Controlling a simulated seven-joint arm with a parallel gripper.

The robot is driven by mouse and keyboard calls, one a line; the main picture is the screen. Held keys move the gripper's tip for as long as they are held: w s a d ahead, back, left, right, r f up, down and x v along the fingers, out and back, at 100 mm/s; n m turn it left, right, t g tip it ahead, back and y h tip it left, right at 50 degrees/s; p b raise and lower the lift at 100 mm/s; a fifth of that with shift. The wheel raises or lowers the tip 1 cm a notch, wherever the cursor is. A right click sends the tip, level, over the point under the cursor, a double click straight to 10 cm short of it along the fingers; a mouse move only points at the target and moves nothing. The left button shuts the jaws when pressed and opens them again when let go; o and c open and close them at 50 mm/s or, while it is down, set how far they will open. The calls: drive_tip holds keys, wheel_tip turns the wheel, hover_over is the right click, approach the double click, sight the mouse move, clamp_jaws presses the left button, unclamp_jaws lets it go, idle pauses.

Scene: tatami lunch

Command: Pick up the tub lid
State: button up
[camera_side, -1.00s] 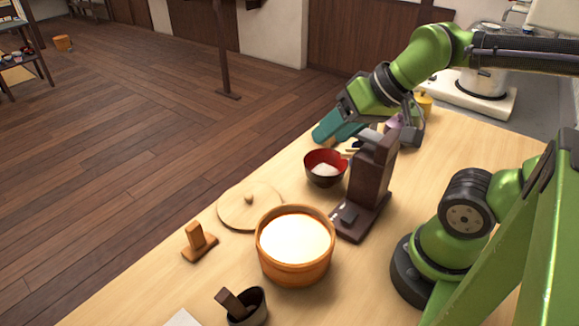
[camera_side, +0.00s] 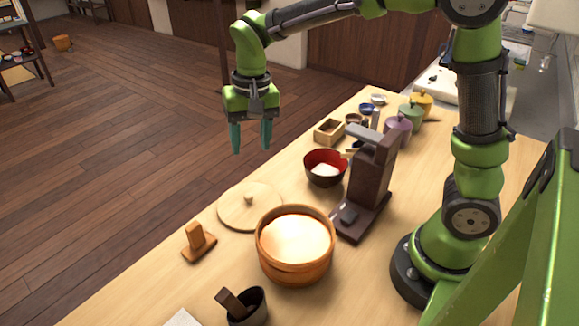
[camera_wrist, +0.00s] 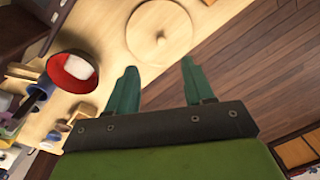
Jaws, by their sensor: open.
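The tub lid (camera_side: 236,212) is a round pale wooden disc with a small knob (camera_side: 249,199) in its middle. In the wrist view the lid (camera_wrist: 143,45) is at the top centre, past the open fingertips of my gripper (camera_wrist: 158,65).
A red-lined bowl (camera_side: 325,168) and a dark brown stand (camera_side: 373,185) are right of the lid. A small wooden stand (camera_side: 198,243) is at its left. A dark cup (camera_side: 246,307) is in front. Several lidded pots and small dishes fill the far end.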

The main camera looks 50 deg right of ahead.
drive_tip(key=w+m, duration=0.2)
drive_tip(key=w, duration=0.1)
hover_over(248, 195)
drive_tip(key=shift+m+g+h, duration=0.3)
drive_tip(key=shift+m+g, duration=0.1)
drive_tip(key=f, duration=1)
drive_tip(key=shift+s+a+f, duration=0.2)
drive_tip(key=shift+f, duration=0.1)
drive_tip(key=f, duration=0.5)
drive_tip(key=shift+w+d+f, duration=0.2)
drive_tip(key=shift+d+f, duration=0.05)
drive_tip(key=shift+f, duration=0.05)
clamp_jaws()
